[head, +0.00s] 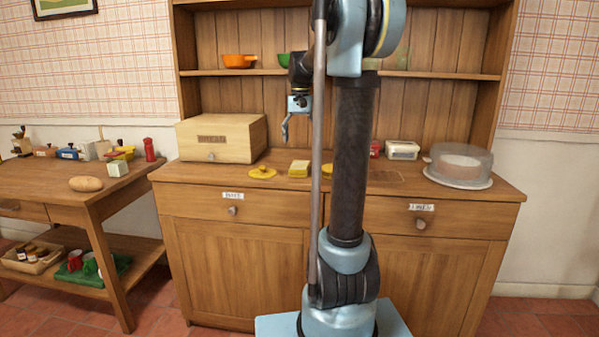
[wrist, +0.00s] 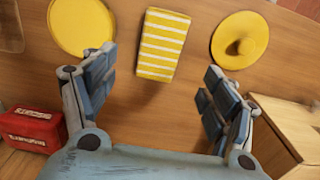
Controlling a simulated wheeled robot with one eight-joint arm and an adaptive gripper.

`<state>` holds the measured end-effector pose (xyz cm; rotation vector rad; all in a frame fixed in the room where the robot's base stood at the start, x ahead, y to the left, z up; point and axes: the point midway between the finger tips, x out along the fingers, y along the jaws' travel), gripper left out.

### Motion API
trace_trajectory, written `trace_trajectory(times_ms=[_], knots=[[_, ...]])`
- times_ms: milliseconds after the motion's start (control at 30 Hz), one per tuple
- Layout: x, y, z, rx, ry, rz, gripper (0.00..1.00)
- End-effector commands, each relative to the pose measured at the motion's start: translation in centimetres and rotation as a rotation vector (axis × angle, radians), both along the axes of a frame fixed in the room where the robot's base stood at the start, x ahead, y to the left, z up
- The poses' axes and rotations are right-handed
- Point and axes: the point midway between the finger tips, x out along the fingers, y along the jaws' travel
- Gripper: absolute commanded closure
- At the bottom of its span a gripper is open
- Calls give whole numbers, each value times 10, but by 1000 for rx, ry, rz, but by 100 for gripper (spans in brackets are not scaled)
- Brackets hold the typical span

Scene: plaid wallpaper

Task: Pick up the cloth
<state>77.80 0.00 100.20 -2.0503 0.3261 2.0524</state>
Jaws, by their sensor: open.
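The cloth (wrist: 162,45), folded with yellow and white stripes, lies flat on the wooden sideboard top in the wrist view. It also shows in the head view (head: 299,169) as a small yellow patch left of my arm. My gripper (wrist: 156,78) is open and empty, its two fingers spread wide on either side below the cloth in the picture. Nothing is between the fingers but bare wood. In the head view my gripper (head: 286,130) hangs above the sideboard, apart from the cloth.
A yellow knobbed lid (wrist: 240,40) and a round yellow plate (wrist: 82,26) flank the cloth. A red box (wrist: 32,129) is at left and the wooden bread box (wrist: 280,132) at right, near a finger. A covered cake dish (head: 459,165) stands further right in the head view.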

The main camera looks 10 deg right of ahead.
Motion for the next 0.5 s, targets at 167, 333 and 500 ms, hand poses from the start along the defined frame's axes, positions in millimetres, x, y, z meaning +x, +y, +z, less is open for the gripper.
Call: trace_trajectory(times_ms=[167, 333, 500], knots=[[0, 0, -32, 0, 0, 0, 22], [0, 0, -52, 0, 0, 0, 22], [-1, 1, -60, 0, 0, 1, 22]])
